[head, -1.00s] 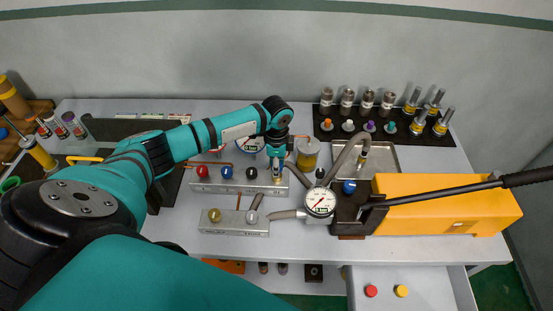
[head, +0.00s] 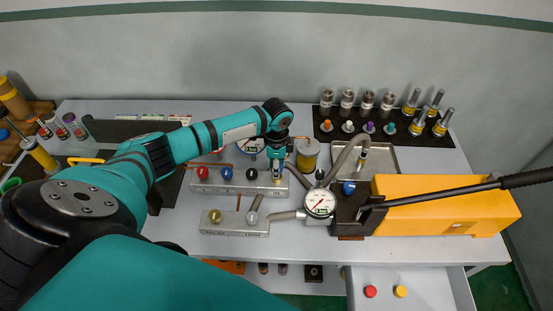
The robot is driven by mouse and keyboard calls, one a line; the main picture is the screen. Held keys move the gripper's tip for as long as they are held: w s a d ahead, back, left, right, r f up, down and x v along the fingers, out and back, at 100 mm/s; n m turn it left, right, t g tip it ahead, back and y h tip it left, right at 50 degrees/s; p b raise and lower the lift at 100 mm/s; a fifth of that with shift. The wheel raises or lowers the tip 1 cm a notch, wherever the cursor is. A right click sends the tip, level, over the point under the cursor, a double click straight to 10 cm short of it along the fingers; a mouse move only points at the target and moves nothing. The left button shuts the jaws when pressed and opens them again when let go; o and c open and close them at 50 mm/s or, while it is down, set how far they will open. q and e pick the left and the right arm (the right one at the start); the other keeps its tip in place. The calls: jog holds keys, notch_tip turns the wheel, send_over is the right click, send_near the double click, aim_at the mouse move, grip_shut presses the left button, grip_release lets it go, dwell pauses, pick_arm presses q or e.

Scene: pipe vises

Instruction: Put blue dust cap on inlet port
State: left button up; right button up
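My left gripper (head: 277,170) points down at the right end of the rear grey manifold block (head: 215,187). It is small and partly hidden by its own wrist, so I cannot tell whether its fingers are open or shut. A small patch of blue shows at its fingers, but I cannot tell whether it is a cap. A blue round knob or cap (head: 226,173) sits on the same block, left of the gripper. Another blue round part (head: 349,187) is on the pump. I cannot tell which opening is the inlet port. My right gripper is not in view.
A gauge (head: 320,202) with hoses and the yellow pump (head: 445,205) with its long handle (head: 450,190) fill the right. A black mat (head: 440,139) holds fittings and coloured caps. An open drawer (head: 425,297) holds a red cap (head: 371,291) and a yellow cap (head: 401,291).

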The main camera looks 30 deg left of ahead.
pick_arm(q)
jog(key=shift+f+b, duration=0.65)
jog(key=shift+f, duration=0.45)
jog(key=o, duration=1)
jog(key=shift+o, duration=0.2)
jog(key=shift+r, duration=0.4)
notch_tip(320, 180, up, 11)
jog(key=shift+r, duration=0.1)
